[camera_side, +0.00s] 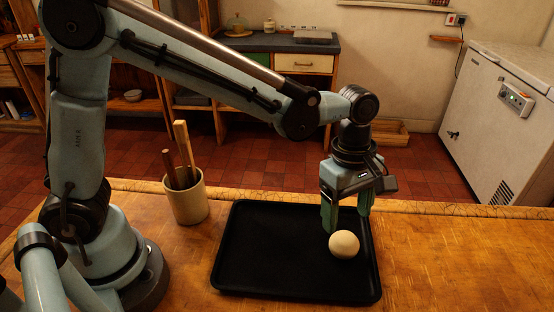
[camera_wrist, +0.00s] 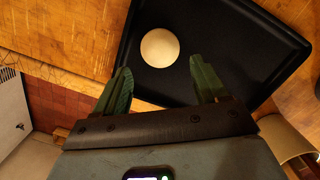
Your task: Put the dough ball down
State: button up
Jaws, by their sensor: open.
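The pale, round dough ball (camera_side: 344,244) is at the right part of the black tray (camera_side: 260,255) in the side view. It also shows in the wrist view (camera_wrist: 160,48), with the black tray (camera_wrist: 240,45) around it. My gripper (camera_side: 346,216) is just above and behind the ball. In the wrist view my gripper (camera_wrist: 158,80) has its two green fingers spread apart. The ball appears beyond the fingertips, not held between them. I cannot tell whether a fingertip touches it.
A cream crock (camera_side: 188,203) with wooden utensils stands left of the tray on the wooden table (camera_side: 450,260). The table is clear to the right of the tray. A white chest freezer (camera_side: 495,125) and a side bench (camera_side: 280,45) stand farther back.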

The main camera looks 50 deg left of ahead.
jog(key=s+a+r+m+t, duration=0.35)
jog(key=a+r+m, duration=0.35)
jog(key=a, duration=0.4)
jog(key=s+a+f+m+t+y, duration=0.1)
jog(key=s+a+m+t, duration=0.3)
jog(key=a+m, duration=0.3)
jog(key=shift+s+a+m, duration=0.15)
jog(key=shift+m, duration=0.75)
jog(key=shift+f, duration=0.1)
